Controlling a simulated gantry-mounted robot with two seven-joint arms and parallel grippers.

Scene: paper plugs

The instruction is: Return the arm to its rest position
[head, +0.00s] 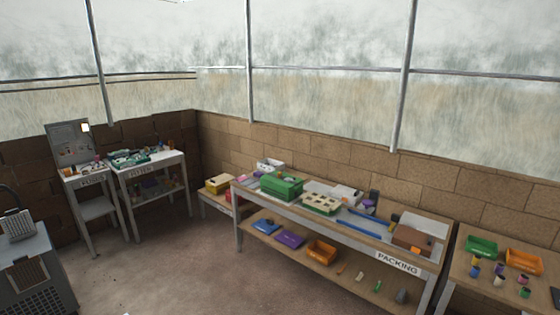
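Neither of my grippers shows in the head view, so I cannot see their state or what they hold. The task names no object besides the arm, and no arm can be made out for sure. The long packing table (420,262) stands right of centre. On it are a green box (281,185), a pale tray with several holes (321,204) and a brown box (411,238).
Two small white-topped tables, one a corner table (148,161), stand at the back left. A grey machine (35,270) fills the lower left. A side table (470,290) with a green bin (481,246) and an orange bin (523,261) is at right. The floor (160,262) between is clear.

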